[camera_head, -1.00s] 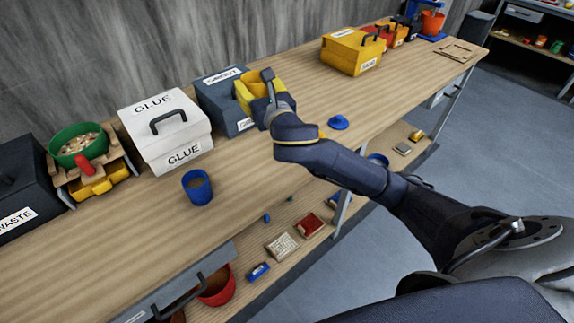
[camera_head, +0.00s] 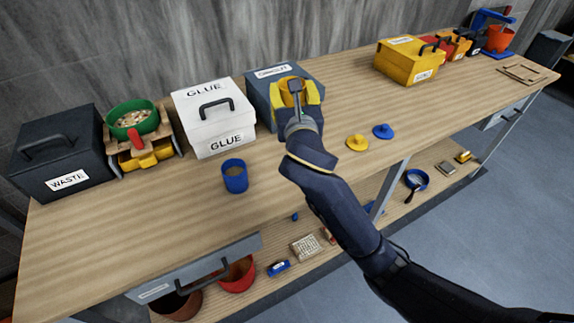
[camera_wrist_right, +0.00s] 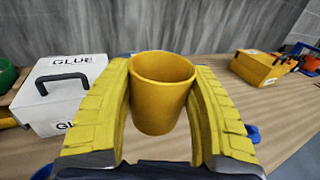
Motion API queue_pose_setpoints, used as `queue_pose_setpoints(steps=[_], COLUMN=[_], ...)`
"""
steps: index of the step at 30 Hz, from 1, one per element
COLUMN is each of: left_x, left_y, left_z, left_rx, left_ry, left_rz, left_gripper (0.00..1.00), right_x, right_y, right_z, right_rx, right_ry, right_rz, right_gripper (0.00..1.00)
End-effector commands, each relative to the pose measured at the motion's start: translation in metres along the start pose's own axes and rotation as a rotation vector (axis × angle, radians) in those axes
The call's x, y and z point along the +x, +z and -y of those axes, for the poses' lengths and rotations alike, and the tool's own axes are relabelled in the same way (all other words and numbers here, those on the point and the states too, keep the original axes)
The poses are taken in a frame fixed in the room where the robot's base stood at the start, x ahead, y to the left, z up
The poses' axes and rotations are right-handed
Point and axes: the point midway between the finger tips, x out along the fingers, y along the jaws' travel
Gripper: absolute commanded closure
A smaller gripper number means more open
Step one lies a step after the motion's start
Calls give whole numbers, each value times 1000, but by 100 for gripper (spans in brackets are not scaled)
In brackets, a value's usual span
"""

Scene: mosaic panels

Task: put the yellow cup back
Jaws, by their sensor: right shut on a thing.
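The yellow cup (camera_wrist_right: 160,98) is upright between the yellow pads of my right gripper in the right wrist view, and the gripper is shut on it. In the head view my right gripper (camera_head: 297,93) is at the front of the dark grey-blue grout box (camera_head: 262,92), and it mostly hides the cup. A yellow lid-like piece (camera_head: 357,142) and a blue one (camera_head: 383,131) lie on the bench to the right of the gripper. The cup's base and any contact with the bench are hard to tell. My left gripper is not in view.
A blue cup (camera_head: 235,177) stands in front of the white glue box (camera_head: 214,117). The waste box (camera_head: 60,155) and a green bowl (camera_head: 133,118) are at the left. A yellow box (camera_head: 408,62) stands at the back right. The bench front is mostly clear.

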Motion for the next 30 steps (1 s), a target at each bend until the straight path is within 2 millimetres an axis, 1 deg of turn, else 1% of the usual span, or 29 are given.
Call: queue_pose_setpoints(steps=[1, 4, 7, 11, 21, 25, 30], left_x=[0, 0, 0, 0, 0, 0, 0], left_y=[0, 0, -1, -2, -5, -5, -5], left_z=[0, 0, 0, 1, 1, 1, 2], left_rx=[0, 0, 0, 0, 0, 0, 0], left_ry=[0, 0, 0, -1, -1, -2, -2], left_rz=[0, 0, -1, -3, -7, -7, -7], left_gripper=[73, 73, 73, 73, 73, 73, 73], right_x=[-1, -1, -2, -2, -2, -2, -2], right_y=[1, 0, -11, -38, -113, -134, -150], right_z=[-5, -11, -13, -13, -14, -16, -16], right_rx=[3, 1, -1, -3, -3, -1, -1], right_ry=[3, 4, 5, 4, 5, 6, 5], right_rz=[0, 0, -3, -6, -4, -3, 0], right_gripper=[84, 84, 84, 84, 84, 84, 84])
